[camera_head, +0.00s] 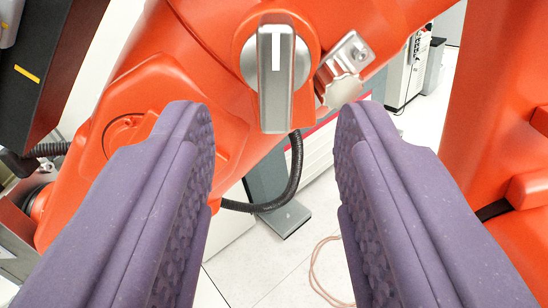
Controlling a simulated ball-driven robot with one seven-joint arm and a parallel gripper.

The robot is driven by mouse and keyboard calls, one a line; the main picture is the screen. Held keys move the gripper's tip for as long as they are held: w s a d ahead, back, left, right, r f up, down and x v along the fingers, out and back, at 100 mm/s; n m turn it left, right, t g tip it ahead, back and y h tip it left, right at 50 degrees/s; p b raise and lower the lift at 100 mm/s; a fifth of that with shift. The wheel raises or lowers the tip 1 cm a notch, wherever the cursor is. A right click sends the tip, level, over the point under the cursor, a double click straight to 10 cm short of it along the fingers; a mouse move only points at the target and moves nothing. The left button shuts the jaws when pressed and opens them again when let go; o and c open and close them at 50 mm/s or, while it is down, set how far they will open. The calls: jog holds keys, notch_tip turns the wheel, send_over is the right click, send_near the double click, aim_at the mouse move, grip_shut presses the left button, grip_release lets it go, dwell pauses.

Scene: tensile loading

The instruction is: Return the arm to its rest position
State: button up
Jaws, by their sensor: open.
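My gripper (273,120) shows as two purple, ridged fingers rising from the lower left and lower right. The fingers are wide apart, and nothing is held between them. Beyond the fingertips is a large orange machine body (190,50). A grey rotary knob (276,75) with a white mark sits on it, upright in the picture, in the gap between the tips. A metal clamp screw (341,72) is just to the right of the knob. I cannot tell how far the tips are from the orange body. The rest of my arm is out of view.
A second orange part (495,100) stands close on the right. A black panel with a yellow stripe (30,72) is at upper left. A black hose (290,180) hangs below the orange body. A thin cable (318,268) lies on the pale floor (258,265). A cabinet (408,70) stands behind.

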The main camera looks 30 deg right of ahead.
jog(key=v, duration=0.2)
jog(key=shift+s+a, duration=0.2)
jog(key=shift+s, duration=0.05)
jog(key=w+a+r+n+t+y+b, duration=0.45)
jog(key=y+b, duration=0.75)
jog(key=b, duration=0.8)
jog(key=s+d+f+n+g+b, duration=0.1)
jog(key=s+d+n+b, duration=0.1)
jog(key=s+d+b, duration=0.3)
jog(key=s+d+f+n+g+b, duration=0.1)
jog(key=s+d+n+g+b, duration=0.1)
jog(key=s+d+b, duration=0.3)
jog(key=s+n+b, duration=0.1)
jog(key=s+b, duration=0.3)
jog(key=s, duration=0.1)
jog(key=shift+d, duration=0.25)
